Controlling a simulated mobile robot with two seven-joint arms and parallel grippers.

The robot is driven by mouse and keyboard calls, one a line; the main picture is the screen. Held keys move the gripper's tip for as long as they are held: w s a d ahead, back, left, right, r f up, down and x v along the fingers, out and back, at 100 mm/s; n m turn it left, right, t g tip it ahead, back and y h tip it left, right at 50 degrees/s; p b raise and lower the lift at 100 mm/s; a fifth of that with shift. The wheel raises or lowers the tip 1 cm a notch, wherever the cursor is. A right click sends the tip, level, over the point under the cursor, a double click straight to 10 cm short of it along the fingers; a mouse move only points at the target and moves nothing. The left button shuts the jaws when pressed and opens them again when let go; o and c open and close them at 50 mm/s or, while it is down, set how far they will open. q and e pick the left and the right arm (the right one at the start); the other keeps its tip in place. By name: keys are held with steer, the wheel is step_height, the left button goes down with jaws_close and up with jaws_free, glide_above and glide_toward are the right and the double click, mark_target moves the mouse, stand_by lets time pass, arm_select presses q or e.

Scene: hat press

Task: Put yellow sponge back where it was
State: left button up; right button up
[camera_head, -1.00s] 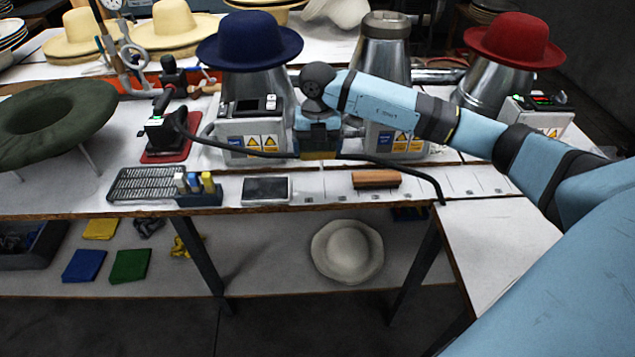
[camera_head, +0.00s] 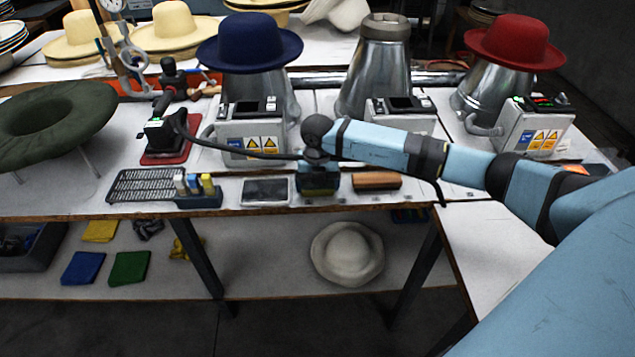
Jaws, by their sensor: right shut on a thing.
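My right gripper (camera_head: 319,186) points down over the front strip of the bench, between a dark pad and a brown block. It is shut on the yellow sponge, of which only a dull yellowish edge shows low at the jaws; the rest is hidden. I cannot tell whether the sponge touches the strip. The front strip (camera_head: 440,185) has small marks along it. My left gripper is not in view.
The dark framed pad (camera_head: 265,191) lies just left of the gripper and the brown block (camera_head: 376,181) just right. A rack with small bottles (camera_head: 195,190) stands further left. Press control boxes (camera_head: 250,135) stand behind.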

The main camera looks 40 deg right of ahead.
steer(key=o, duration=0.4)
steer(key=shift+f, duration=0.15)
steer(key=shift+o, duration=0.8)
